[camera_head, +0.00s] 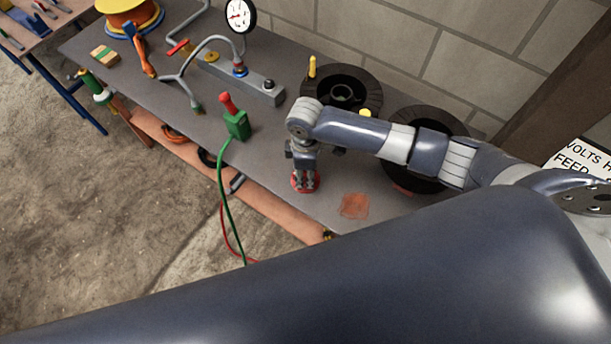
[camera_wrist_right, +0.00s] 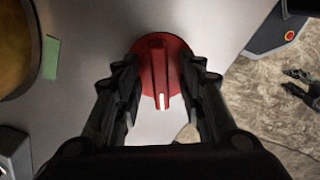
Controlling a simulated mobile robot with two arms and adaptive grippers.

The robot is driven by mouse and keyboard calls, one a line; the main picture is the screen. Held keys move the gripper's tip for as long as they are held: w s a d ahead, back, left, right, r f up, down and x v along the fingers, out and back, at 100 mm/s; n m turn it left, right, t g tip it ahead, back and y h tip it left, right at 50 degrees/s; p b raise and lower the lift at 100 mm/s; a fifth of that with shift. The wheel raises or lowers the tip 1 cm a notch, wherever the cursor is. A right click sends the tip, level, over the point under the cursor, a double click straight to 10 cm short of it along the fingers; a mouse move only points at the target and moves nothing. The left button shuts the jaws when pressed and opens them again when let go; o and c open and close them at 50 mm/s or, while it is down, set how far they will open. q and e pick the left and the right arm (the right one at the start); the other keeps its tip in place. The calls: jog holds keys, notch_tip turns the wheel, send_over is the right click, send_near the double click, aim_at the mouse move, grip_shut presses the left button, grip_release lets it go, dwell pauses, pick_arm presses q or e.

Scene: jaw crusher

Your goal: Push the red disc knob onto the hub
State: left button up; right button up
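The red disc knob (camera_wrist_right: 160,55) has a raised grip bar with a white mark at its end. In the head view the knob (camera_head: 305,184) is at the front part of the grey bench. My right gripper (camera_head: 305,170) points down directly over it. In the right wrist view the fingers (camera_wrist_right: 160,72) stand apart on both sides of the bar, with gaps beside it, and overlap the disc's side edges. I cannot tell whether the fingertips touch the disc. I cannot pick out the hub for certain.
The bench (camera_head: 275,155) carries a green box with a red handle (camera_head: 235,120), a pipe fitting with a gauge (camera_head: 240,15), and black wheels (camera_head: 341,90) at the back. An orange-red patch (camera_head: 354,206) lies right of the knob. A block wall stands behind.

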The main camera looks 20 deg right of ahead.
jog(key=shift+c, duration=0.3)
grip_shut()
jog(key=shift+r, duration=0.1)
jog(key=shift+r, duration=0.4)
jog(key=shift+s+a+r+b, duration=0.25)
jog(key=shift+r+b, duration=0.1)
jog(key=shift+r, duration=0.25)
jog(key=shift+s+a+r+b, duration=0.2)
jog(key=shift+r+b, duration=0.15)
jog(key=shift+r, duration=0.25)
jog(key=s+a+r+b, duration=0.1)
jog(key=s+a+b, duration=0.1)
jog(key=s+a, duration=0.7)
jog(key=s, duration=0.3)
jog(key=shift+r+b, duration=0.35)
